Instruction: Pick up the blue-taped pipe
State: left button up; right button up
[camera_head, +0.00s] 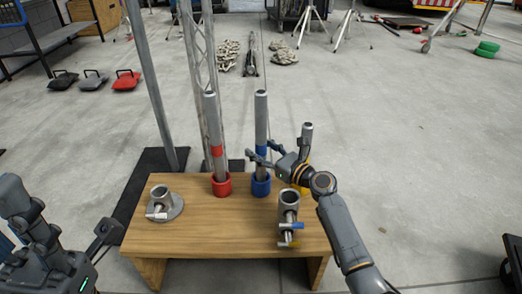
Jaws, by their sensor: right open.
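The blue-taped pipe (261,118) stands upright in a blue holder (261,185) on the wooden table. It is a grey metal tube with a blue band partway down. My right gripper (263,155) is open at the height of the band, with its fingers close by the pipe. I cannot tell whether they touch it. My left gripper (103,236) is at the lower left, away from the pipe, and its jaw state is unclear.
A red-taped pipe (213,125) stands in a red holder (221,186) to the left. Another pipe (306,135) is partly hidden behind my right arm. A round-based metal fitting (164,205) and a clamp fitting (288,214) stand on the wooden table (220,240).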

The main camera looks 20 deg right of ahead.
grip_shut()
